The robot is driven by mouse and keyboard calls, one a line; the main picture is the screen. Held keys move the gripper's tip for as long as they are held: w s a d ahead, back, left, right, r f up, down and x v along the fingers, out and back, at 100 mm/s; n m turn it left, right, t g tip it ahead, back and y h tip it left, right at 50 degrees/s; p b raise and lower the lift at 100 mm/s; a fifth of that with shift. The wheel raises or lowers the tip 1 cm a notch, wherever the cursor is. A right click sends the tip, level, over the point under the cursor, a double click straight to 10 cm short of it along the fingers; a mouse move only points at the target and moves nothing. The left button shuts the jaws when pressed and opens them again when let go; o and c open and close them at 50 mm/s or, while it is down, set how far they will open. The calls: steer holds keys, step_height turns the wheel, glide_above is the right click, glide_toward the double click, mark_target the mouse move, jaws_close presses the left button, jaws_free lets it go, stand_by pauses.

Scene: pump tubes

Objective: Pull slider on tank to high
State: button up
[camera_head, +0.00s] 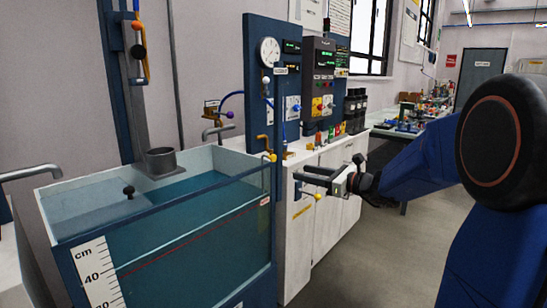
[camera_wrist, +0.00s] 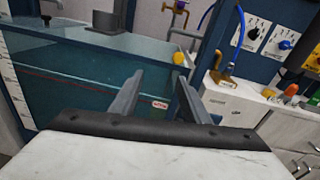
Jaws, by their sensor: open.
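The water tank (camera_head: 160,262) stands at the left front, with a blue frame and a cm scale (camera_head: 98,272). A black knob (camera_head: 128,191) sits at the tank's inner left part. A yellow knob (camera_head: 272,157) is at its right rear corner; it also shows in the wrist view (camera_wrist: 178,58). I cannot tell which part is the slider, and no "high" mark is readable. My gripper (camera_head: 303,175) is open and empty, right of the tank in the head view. In the wrist view its fingers (camera_wrist: 160,80) point toward the tank's side, near a small red label (camera_wrist: 159,104).
A blue panel (camera_head: 258,88) with a gauge and several switches stands behind the tank. A white cabinet (camera_head: 318,225) is beside and behind my gripper, with taps and pipes on top. A blue column (camera_head: 118,75) rises at the left. Open floor (camera_head: 375,265) lies at the lower right.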

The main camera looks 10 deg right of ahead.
mark_target(275, 158)
steer(key=shift+m+t+h, duration=0.3)
steer(key=shift+m+t, duration=0.3)
steer(key=shift+m, duration=0.3)
steer(key=d+x, duration=0.1)
steer(key=x, duration=0.5)
steer(key=w+d+x, duration=0.1)
steer(key=x, duration=0.5)
steer(key=w+d+x, duration=0.1)
steer(key=x, duration=0.5)
steer(key=shift+r, duration=0.2)
